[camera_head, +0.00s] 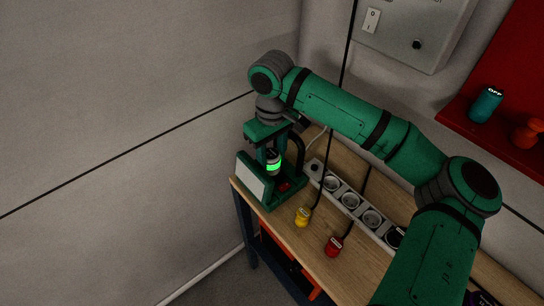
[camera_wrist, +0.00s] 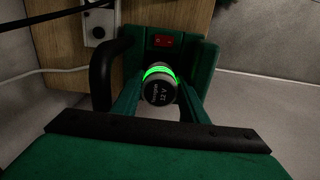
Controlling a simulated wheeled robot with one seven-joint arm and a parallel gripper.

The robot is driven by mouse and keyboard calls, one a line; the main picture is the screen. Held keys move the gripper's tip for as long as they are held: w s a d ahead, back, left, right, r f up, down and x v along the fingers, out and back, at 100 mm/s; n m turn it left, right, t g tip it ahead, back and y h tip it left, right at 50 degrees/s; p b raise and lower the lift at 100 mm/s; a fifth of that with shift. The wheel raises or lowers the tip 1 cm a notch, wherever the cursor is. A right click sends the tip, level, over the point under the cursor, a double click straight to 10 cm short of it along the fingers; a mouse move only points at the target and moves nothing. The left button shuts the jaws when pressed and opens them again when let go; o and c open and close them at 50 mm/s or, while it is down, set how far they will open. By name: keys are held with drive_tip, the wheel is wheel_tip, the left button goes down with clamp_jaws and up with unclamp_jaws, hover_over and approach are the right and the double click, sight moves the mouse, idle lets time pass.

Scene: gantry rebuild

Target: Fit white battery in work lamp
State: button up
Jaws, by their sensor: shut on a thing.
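My gripper (camera_head: 271,156) is over the lamp, shut on a cylindrical battery (camera_head: 273,165) with a glowing green band. In the wrist view the battery's grey-rimmed dark end (camera_wrist: 161,92) reads "12 V". Its lower end is hidden, so I cannot tell how deep it sits.
A white power strip (camera_head: 351,200) runs along the wooden bench (camera_head: 293,238) beside the lamp. A red shelf (camera_head: 508,143) holds a teal cylinder (camera_head: 486,105) marked "OFF" and an orange object (camera_head: 527,134).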

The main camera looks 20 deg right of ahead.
drive_tip(key=shift+f, duration=0.35)
idle(1.2)
drive_tip(key=shift+r, duration=0.35)
drive_tip(key=shift+s+f, duration=0.15)
drive_tip(key=shift+f, duration=0.75)
idle(0.9)
drive_tip(key=o, duration=1)
drive_tip(key=shift+o, duration=0.2)
drive_tip(key=shift+r, duration=5.65)
drive_tip(key=shift+d, duration=0.1)
